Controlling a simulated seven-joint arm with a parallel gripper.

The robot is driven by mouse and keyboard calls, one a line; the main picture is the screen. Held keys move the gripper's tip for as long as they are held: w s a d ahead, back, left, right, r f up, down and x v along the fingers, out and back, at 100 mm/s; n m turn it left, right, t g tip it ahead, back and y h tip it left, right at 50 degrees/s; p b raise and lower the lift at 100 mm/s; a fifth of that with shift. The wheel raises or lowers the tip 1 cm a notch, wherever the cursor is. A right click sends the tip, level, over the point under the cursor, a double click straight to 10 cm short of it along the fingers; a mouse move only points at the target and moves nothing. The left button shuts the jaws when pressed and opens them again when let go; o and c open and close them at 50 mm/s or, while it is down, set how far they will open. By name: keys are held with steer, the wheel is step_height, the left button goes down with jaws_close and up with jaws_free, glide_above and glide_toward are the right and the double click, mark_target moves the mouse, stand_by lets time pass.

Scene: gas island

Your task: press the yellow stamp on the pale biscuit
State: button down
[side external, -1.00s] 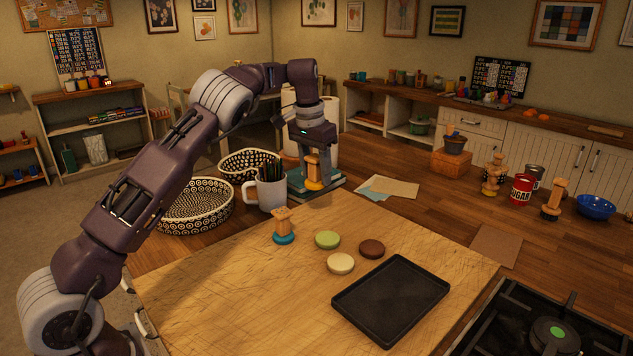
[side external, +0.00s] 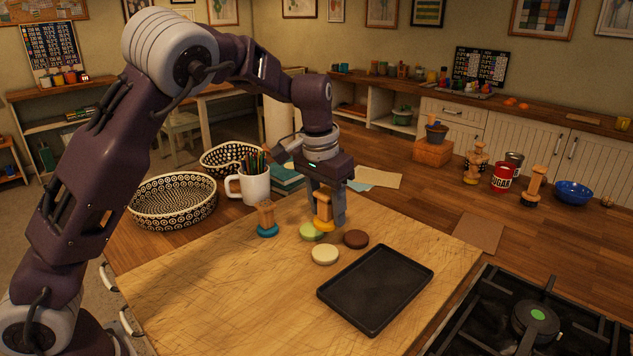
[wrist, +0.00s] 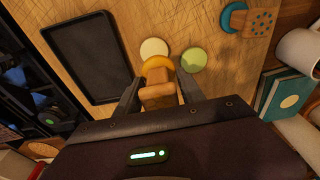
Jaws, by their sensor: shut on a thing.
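My gripper (side external: 327,206) is shut on the wooden handle of the yellow stamp (side external: 325,226), which it holds roughly upright, yellow face down. In the side view the stamp is just behind the pale biscuit (side external: 325,254), beside the green biscuit and apart from the pale one. In the wrist view the yellow stamp (wrist: 157,65) sits between the fingers (wrist: 158,92), and its rim overlaps the lower edge of the pale biscuit (wrist: 155,46). The exact height above the board cannot be told.
The green biscuit (side external: 311,231) and brown biscuit (side external: 356,239) lie close to the pale one. A teal stamp (side external: 266,231) stands to the left. A black tray (side external: 376,288) lies at the front right. A mug (side external: 254,187) and baskets stand behind. The board's front left (side external: 220,290) is clear.

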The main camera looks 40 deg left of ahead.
steer(key=shift+s+d+f, duration=0.1)
steer(key=shift+s+d, duration=0.25)
glide_above(326, 250)
steer(key=shift+f, duration=2.4)
steer(key=shift+f, duration=0.65)
steer(key=shift+r, duration=3.55)
